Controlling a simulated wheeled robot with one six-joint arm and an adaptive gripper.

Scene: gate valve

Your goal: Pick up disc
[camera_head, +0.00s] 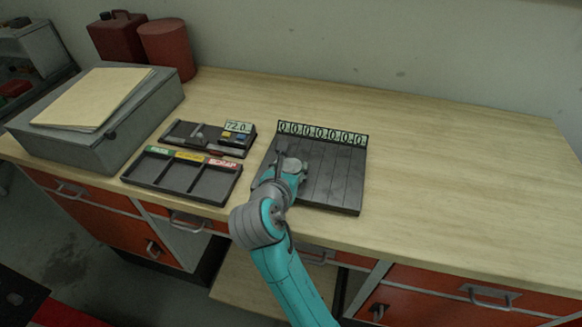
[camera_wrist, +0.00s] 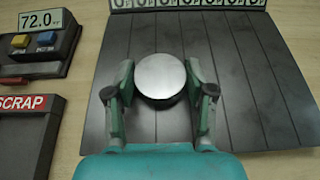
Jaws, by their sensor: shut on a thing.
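A round silver-grey disc (camera_wrist: 161,77) is between the two fingers of my gripper (camera_wrist: 160,92) in the wrist view. The fingers touch it from left and right, and its flat face is toward the camera. The disc is over the dark slatted board (camera_wrist: 262,100); I cannot tell whether it rests on the board or is lifted. In the head view the disc (camera_head: 291,165) shows at the end of my gripper (camera_head: 286,172), over the left part of the board (camera_head: 340,180).
A label strip of round symbols (camera_head: 322,134) runs along the board's back edge. To the left are a gauge unit reading 72.0 (camera_head: 238,127) and a three-compartment tray (camera_head: 182,178) with green, yellow and red SCRAP labels. A grey case (camera_head: 105,115) stands farther left. The right side of the bench is clear.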

